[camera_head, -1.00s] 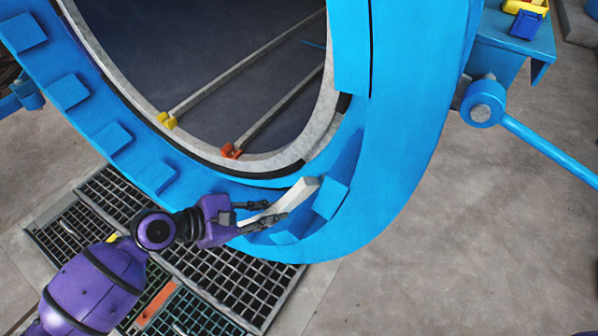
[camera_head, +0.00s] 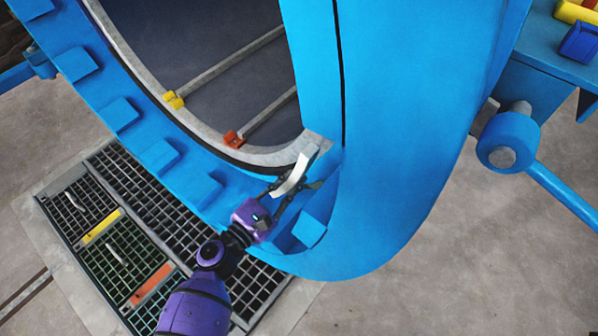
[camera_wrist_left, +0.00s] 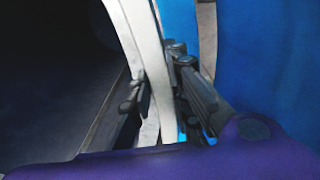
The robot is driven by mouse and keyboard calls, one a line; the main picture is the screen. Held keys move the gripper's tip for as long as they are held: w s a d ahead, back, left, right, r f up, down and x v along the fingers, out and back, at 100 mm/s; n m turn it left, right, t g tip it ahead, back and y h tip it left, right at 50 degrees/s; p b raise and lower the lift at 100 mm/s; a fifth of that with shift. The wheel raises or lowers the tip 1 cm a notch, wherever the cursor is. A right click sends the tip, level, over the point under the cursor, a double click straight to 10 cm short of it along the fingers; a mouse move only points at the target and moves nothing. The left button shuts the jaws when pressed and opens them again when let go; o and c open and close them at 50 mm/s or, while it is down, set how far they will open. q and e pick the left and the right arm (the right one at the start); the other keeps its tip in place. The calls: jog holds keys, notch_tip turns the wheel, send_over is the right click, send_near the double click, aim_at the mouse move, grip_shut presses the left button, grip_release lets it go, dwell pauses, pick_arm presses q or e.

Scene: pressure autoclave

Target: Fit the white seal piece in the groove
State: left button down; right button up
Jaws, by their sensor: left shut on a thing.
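The white seal piece (camera_head: 296,172) is a short curved strip, held tilted near the lower right of the round opening. My left gripper (camera_head: 294,187) is shut on it. In the left wrist view the white piece (camera_wrist_left: 150,62) stands up between the dark fingers (camera_wrist_left: 160,92). A dark groove line (camera_head: 205,139) runs between the grey ring (camera_head: 262,157) and the blue rim. In the head view the upper end of the piece overlaps the ring's edge; I cannot tell whether they touch. The groove behind the piece is hidden. My right gripper is out of view.
The blue door or flange (camera_head: 400,150) rises close to the right of the gripper. Blue blocks (camera_head: 198,190) line the rim. A floor grate (camera_head: 110,255) lies below left.

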pick_arm(q)
jog(key=shift+s+a+r, duration=0.1)
jog(key=shift+s+r, duration=0.05)
jog(key=shift+s, duration=0.05)
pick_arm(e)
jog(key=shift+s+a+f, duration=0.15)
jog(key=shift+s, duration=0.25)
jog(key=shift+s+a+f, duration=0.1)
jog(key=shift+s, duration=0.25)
pick_arm(q)
jog(key=b+x, duration=0.1)
jog(key=x, duration=0.6)
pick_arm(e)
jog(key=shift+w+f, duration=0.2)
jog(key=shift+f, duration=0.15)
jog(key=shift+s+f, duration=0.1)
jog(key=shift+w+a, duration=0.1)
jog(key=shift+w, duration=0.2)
pick_arm(q)
jog(key=shift+b, duration=0.45)
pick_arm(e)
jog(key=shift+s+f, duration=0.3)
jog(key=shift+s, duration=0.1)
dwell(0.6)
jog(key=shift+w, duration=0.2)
